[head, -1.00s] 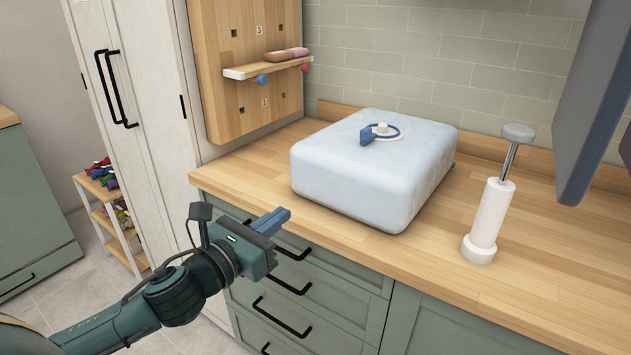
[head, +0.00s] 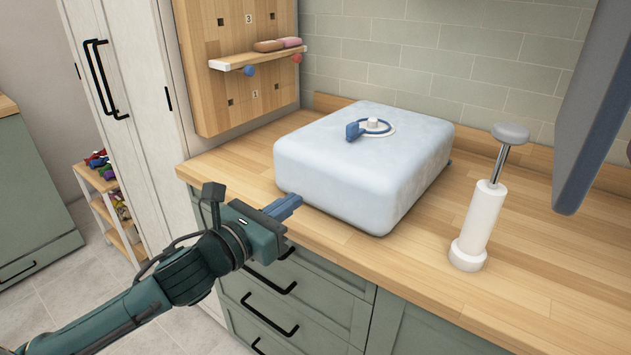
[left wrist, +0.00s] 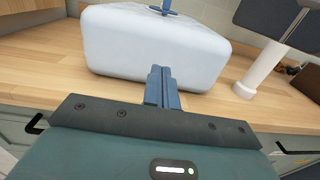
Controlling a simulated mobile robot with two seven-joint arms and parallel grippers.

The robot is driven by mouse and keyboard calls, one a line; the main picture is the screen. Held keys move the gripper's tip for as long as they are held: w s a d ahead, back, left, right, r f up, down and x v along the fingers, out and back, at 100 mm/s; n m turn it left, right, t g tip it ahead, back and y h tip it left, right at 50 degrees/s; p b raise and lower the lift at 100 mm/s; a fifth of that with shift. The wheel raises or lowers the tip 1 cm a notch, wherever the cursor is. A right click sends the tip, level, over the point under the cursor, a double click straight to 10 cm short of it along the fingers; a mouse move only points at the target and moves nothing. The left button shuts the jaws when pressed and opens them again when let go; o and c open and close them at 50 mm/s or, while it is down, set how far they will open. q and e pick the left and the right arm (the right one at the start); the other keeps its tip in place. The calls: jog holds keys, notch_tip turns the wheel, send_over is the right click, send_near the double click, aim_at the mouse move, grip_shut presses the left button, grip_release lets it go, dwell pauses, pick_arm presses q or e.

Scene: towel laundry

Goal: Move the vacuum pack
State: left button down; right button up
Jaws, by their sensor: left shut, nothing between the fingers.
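The vacuum pack (head: 340,178) is a large pale blue, rounded block lying flat on the wooden counter. A round white valve with a blue clip (head: 369,128) sits on its top. My left gripper (head: 290,202) is shut and empty, at the counter's front edge just in front of the pack's near left corner. In the left wrist view the closed blue fingers (left wrist: 162,88) point at the front face of the pack (left wrist: 155,45); whether they touch it I cannot tell. My right gripper is not in view.
A white hand pump (head: 482,215) with a grey knob stands on the counter right of the pack. A wooden pegboard with a small shelf (head: 255,57) stands behind left. A dark panel (head: 595,110) hangs at the upper right. The counter's front right is clear.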

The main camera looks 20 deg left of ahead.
aim_at(326, 177)
pick_arm(q)
jog(key=x, duration=0.7)
jog(key=shift+w+d+p, duration=0.15)
jog(key=shift+w+p, duration=0.15)
jog(key=shift+w, duration=0.05)
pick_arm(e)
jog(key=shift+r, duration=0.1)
